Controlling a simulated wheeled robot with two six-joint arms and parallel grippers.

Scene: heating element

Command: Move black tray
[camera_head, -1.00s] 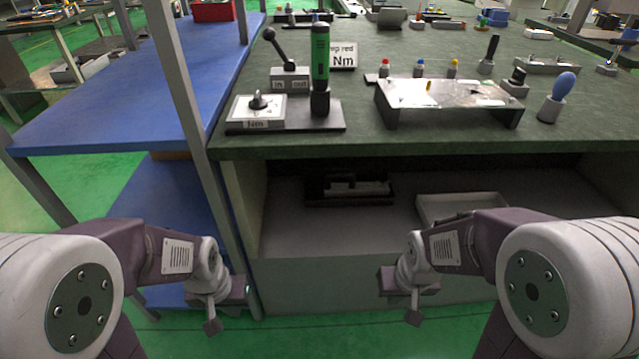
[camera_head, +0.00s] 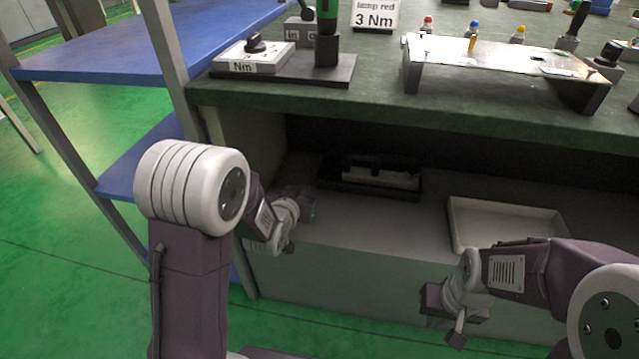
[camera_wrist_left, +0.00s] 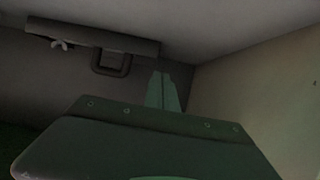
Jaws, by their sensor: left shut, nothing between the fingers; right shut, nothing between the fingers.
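The black tray (camera_head: 338,183) lies on the lower shelf under the green worktop, toward the back, with a grey and black item in it. A dark tray-like shape with a handle (camera_wrist_left: 112,64) shows at the upper left of the left wrist view. My left gripper (camera_head: 307,207) is at the shelf's front left, left of and nearer than the black tray, apart from it. Its closed fingers (camera_wrist_left: 163,92) show empty in the left wrist view. My right gripper (camera_head: 430,298) is shut and empty in front of the cabinet, below the shelf edge.
A white tray (camera_head: 458,228) sits right of the black tray on the shelf. The green worktop (camera_head: 385,105) overhangs the shelf. A blue rack (camera_head: 110,60) stands left, its post near my left arm. The shelf's front middle is clear.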

